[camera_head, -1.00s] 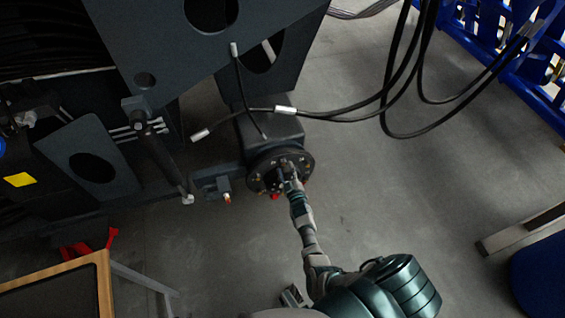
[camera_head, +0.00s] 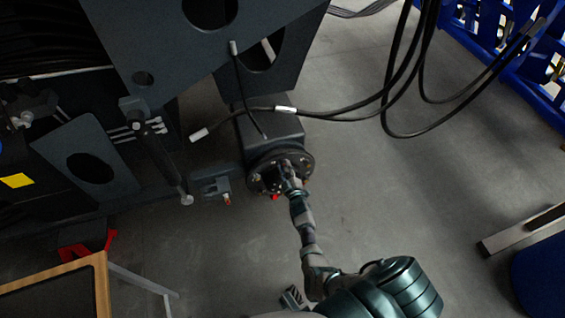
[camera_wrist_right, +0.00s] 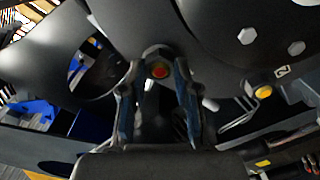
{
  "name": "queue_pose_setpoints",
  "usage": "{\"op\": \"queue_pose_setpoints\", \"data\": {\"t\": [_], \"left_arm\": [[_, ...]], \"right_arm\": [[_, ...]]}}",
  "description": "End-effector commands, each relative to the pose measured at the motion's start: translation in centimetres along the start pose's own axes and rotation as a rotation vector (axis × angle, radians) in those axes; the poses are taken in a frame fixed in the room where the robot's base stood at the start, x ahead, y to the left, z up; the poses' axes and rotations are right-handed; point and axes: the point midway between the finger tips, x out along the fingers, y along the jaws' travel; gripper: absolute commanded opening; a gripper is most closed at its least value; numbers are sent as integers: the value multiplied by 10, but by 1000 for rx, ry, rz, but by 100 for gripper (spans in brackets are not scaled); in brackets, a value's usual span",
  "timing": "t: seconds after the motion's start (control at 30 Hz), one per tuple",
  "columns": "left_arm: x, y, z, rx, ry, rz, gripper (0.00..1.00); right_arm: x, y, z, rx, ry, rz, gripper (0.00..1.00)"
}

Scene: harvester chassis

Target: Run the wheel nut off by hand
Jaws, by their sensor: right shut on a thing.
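The wheel hub (camera_head: 262,163) is a dark round flange with small studs around its face, at the end of the axle housing. My right gripper (camera_head: 285,166) reaches up to the hub face from below. In the right wrist view, the fingers of my right gripper (camera_wrist_right: 156,70) stand on either side of a grey wheel nut with a red centre (camera_wrist_right: 159,71) and are shut on it. The nut is still at the flange; whether its thread is engaged cannot be told. In the head view my gripper hides the nut.
Black hoses (camera_head: 350,107) hang above and right of the hub. The dark chassis plate (camera_head: 215,45) is above it, and a small bracket (camera_head: 217,188) is to its left. A wood-edged table (camera_head: 101,275) stands at lower left. The floor right of the hub is clear.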

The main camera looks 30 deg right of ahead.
Motion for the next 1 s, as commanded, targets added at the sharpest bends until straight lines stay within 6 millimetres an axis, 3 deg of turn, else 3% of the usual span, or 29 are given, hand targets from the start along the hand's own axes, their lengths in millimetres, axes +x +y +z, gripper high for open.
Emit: {"op": "queue_pose_setpoints", "data": {"t": [0.13, 0.37, 0.4, 0.5, 0.53, 0.73, 0.8, 1.0], "left_arm": [[13, 1, 9, -1, -11, 2, 27], [12, 1, 8, -1, -10, 2, 27], [12, 1, 8, -1, -10, 2, 27], [11, 1, 8, -1, -10, 2, 27], [11, 1, 8, -1, -10, 2, 27], [12, 1, 8, -1, -10, 2, 27], [12, 1, 8, -1, -10, 2, 27], [12, 1, 8, -1, -10, 2, 27]], "right_arm": [[-2, -3, 4, -249, -4, 1, 0], [-2, -2, 2, -298, -4, 0, 0], [-2, -2, 2, -297, -4, 0, 33], [-2, -2, 2, -297, -4, 0, 58], [-2, -2, 2, -296, -4, 0, 60], [-1, -1, 2, -295, -3, 1, 60], [-1, -1, 2, -295, -3, 0, 49], [-1, -1, 1, -295, -3, 1, 49]]}}
